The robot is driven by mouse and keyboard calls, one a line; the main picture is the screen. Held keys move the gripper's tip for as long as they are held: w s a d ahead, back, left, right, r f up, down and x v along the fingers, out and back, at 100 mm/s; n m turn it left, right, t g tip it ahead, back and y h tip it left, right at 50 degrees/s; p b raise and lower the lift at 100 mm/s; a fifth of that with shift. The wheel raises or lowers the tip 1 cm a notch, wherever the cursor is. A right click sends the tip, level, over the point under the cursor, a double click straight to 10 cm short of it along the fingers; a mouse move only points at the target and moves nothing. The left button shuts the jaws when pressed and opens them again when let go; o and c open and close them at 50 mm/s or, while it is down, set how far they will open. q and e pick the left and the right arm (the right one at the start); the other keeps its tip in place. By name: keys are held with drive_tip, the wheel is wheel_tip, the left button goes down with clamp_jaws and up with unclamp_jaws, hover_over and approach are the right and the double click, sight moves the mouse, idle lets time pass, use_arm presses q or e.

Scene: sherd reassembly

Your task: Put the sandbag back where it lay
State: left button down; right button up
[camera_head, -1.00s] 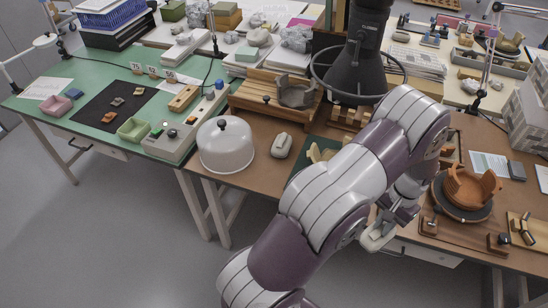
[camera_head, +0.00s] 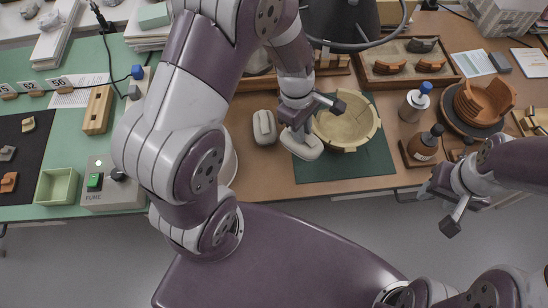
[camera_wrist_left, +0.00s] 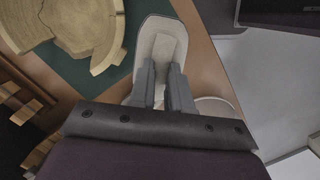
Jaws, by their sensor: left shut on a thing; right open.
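A pale grey sandbag (camera_head: 301,143) is pinched in my left gripper (camera_head: 299,126), at the left edge of the dark green mat (camera_head: 345,172). In the left wrist view the sandbag (camera_wrist_left: 162,42) sits between the two grey fingers (camera_wrist_left: 165,88), over the border of mat and brown tabletop. I cannot tell whether it touches the surface. A second pale sandbag (camera_head: 264,127) lies on the brown table just to the left. A tan, partly rebuilt bowl (camera_head: 348,127) stands on the mat, right beside the held sandbag. My right gripper (camera_head: 444,206) is open and empty, in front of the table at right.
A brown bottle (camera_head: 424,143) and a blue-capped bottle (camera_head: 414,104) stand right of the mat. An orange pot (camera_head: 484,103) sits on a dark turntable. A tray of sherds (camera_head: 408,62) lies behind. My left arm hides part of the table and a white dome.

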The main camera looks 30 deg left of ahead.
use_arm(q)
drive_tip(key=s+a+f+b, duration=0.1)
drive_tip(key=s+f, duration=0.1)
drive_tip(key=s+a+f+b, duration=0.1)
drive_tip(key=s+a+f, duration=0.1)
drive_tip(key=f, duration=0.1)
drive_tip(key=s+a+f, duration=0.2)
drive_tip(key=s+f, duration=0.1)
drive_tip(key=shift+a+f+b, duration=0.2)
drive_tip(key=shift+f+b, duration=0.05)
drive_tip(key=shift+b, duration=0.15)
drive_tip(key=shift+f, duration=0.25)
drive_tip(key=shift+a, duration=0.1)
